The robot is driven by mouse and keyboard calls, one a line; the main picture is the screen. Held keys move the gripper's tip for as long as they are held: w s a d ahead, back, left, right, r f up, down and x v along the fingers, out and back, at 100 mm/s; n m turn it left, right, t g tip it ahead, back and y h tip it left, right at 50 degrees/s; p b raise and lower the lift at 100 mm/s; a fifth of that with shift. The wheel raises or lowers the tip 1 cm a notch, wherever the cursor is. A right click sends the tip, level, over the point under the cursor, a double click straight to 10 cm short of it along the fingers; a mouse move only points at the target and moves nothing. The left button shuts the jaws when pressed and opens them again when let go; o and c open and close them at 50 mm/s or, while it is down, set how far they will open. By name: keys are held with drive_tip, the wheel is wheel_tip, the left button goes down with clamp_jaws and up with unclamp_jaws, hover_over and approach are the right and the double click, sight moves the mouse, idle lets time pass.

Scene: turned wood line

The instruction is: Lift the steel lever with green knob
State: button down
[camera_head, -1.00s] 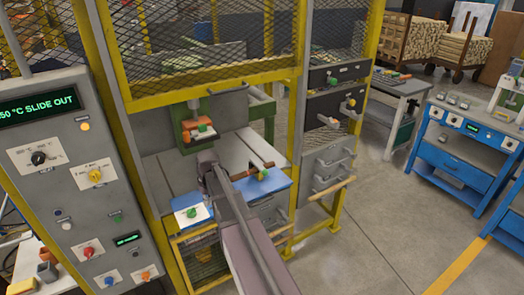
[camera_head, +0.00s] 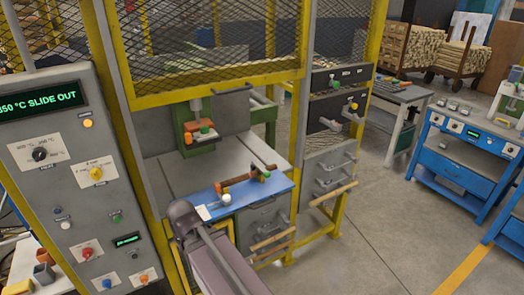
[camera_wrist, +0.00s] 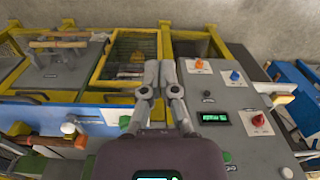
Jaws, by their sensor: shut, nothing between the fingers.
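I cannot tell surely which belongs to the steel lever; no steel shaft stands out clearly. A green knob (camera_wrist: 125,121) also shows in the wrist view, left of my gripper. My gripper (camera_wrist: 159,76) is shut and empty in the wrist view, in front of the yellow-framed opening and the grey control panel. Its fingers are hidden in the head view, where my arm covers the bench's front left corner.
The grey control panel (camera_head: 45,190) with knobs and a lit display stands at left. A yellow mesh guard (camera_head: 210,60) hangs over the bench. Grey drawers with handles (camera_head: 330,165) stand right of it. Blue workbench (camera_head: 455,165) is further right, with clear floor between.

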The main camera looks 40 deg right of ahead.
drive_tip(key=w+d+f+m+t+y+b, duration=0.3)
drive_tip(key=w+d+t+y+b, duration=0.3)
drive_tip(key=w, duration=0.5)
drive_tip(key=w+d+r+m+t+y+b, duration=0.1)
drive_tip(key=w+d+m+t+b, duration=0.15)
drive_tip(key=d, duration=0.45)
drive_tip(key=w+d+r+m+t+b, duration=0.1)
drive_tip(key=w+d+m+t+b, duration=0.1)
drive_tip(key=w+d+b, duration=0.3)
drive_tip(key=s+d+r+m+t+h+b, duration=0.1)
drive_tip(key=d+m+t+h, duration=0.1)
drive_tip(key=d, duration=0.8)
drive_tip(key=s+d+r+m+t+h+b, duration=0.1)
drive_tip(key=d+m+t, duration=0.3)
drive_tip(key=d, duration=0.7)
drive_tip(key=s+d+r+m+t+h+b, duration=0.2)
drive_tip(key=d+r+m+t+h, duration=0.1)
drive_tip(key=d, duration=0.7)
drive_tip(key=shift+d+t, duration=0.15)
drive_tip(key=shift+t, duration=0.2)
drive_tip(key=shift+m, duration=0.25)
drive_tip(key=p+x, duration=0.2)
drive_tip(key=x, duration=1.2)
drive_tip(key=shift+f, duration=0.1)
